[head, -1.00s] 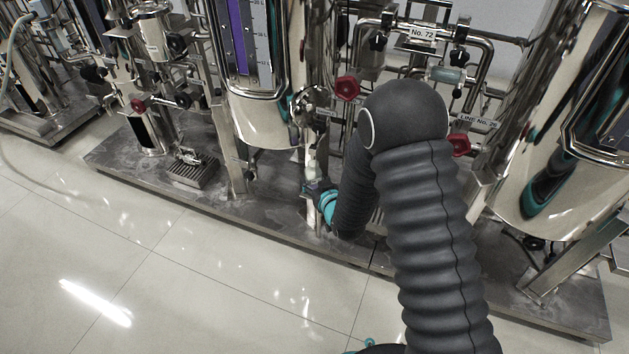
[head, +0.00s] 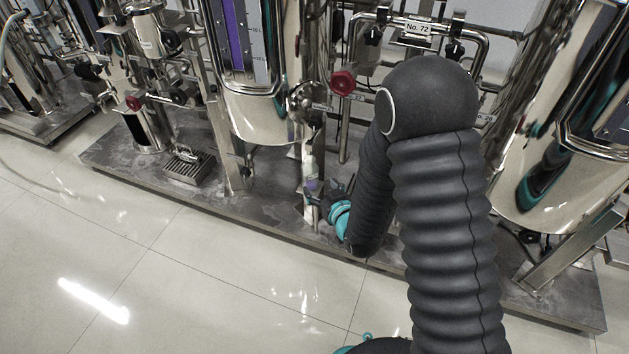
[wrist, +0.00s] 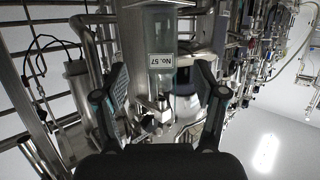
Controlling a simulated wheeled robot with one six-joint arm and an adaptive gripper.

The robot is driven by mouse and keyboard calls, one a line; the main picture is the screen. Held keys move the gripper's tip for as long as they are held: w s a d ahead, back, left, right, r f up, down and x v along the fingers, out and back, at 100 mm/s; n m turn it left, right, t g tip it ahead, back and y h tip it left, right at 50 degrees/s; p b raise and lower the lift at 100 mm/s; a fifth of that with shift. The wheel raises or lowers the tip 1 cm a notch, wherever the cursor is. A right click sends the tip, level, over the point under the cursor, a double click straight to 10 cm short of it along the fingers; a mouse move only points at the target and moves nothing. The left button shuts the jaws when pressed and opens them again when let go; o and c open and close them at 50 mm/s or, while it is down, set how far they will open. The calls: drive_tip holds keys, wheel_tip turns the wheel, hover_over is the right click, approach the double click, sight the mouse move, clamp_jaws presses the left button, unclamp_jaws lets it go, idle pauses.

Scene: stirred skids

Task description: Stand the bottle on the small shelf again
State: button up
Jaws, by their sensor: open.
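A slim pale bottle (head: 311,168) with a purple band low down appears to stand upright near the front of the middle skid in the head view. What it rests on is too small to tell, so I cannot make out the small shelf clearly. My gripper (head: 325,198), dark with a teal part, is just right of the bottle's lower end; a gap between them cannot be judged. In the wrist view my gripper (wrist: 163,102) is open, its two fingers well apart. A grey cylinder labelled No. 57 shows beyond them; I cannot tell whether anything between the fingers is the bottle.
Steel columns, pipes and a red handwheel (head: 342,82) stand close behind my gripper. A small grated box (head: 190,167) is on the skid base (head: 262,212) to the left. A large vessel (head: 545,165) is at the right. The tiled floor (head: 190,270) in front is clear.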

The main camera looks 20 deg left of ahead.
drive_tip(key=shift+v, duration=2.05)
drive_tip(key=shift+r, duration=0.1)
drive_tip(key=d+r+m+g+h, duration=0.1)
drive_tip(key=d+r+m+h, duration=0.45)
drive_tip(key=d+r, duration=1.15)
drive_tip(key=s+d+r+g+h, duration=0.1)
drive_tip(key=s+d+r, duration=0.1)
drive_tip(key=s+d, duration=0.2)
drive_tip(key=s+d+r+m+g+h, duration=0.1)
drive_tip(key=s+d, duration=0.3)
drive_tip(key=s, duration=0.6)
drive_tip(key=s+d+r+m+g+h, duration=0.1)
drive_tip(key=s+d+r+g+h, duration=0.1)
drive_tip(key=s+d+r, duration=0.2)
drive_tip(key=s, duration=0.3)
drive_tip(key=shift+g, duration=0.3)
